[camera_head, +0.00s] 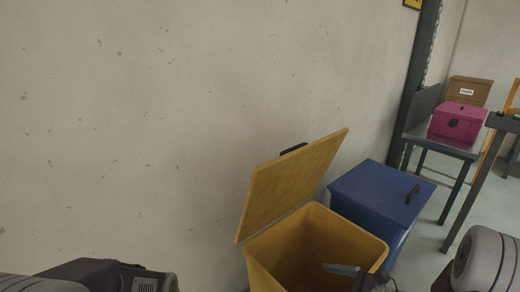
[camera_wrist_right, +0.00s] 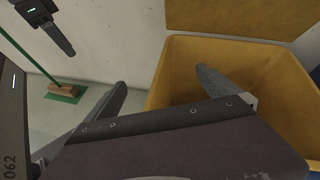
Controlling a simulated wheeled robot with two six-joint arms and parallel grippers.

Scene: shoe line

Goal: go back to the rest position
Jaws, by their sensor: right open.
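My right gripper (camera_wrist_right: 162,76) is open and empty in the right wrist view, its two fingers wide apart. One finger lies over the opening of the yellow bin (camera_wrist_right: 188,50), the other left of its rim. In the head view the fingers of my right gripper (camera_head: 345,270) show at the bottom, in front of the open yellow bin (camera_head: 262,262). My left arm shows at the lower left of the head view; its fingertips are not clear there. A dark finger of what looks like my left gripper (camera_wrist_right: 58,38) shows at the wrist view's upper left.
The yellow bin's lid (camera_head: 290,185) stands raised. A closed blue bin (camera_head: 375,193) stands right beside it. A grey table (camera_head: 445,143) at the right holds a pink box (camera_head: 457,122) and a brown box (camera_head: 469,91). A green-handled broom (camera_wrist_right: 62,90) stands by the wall.

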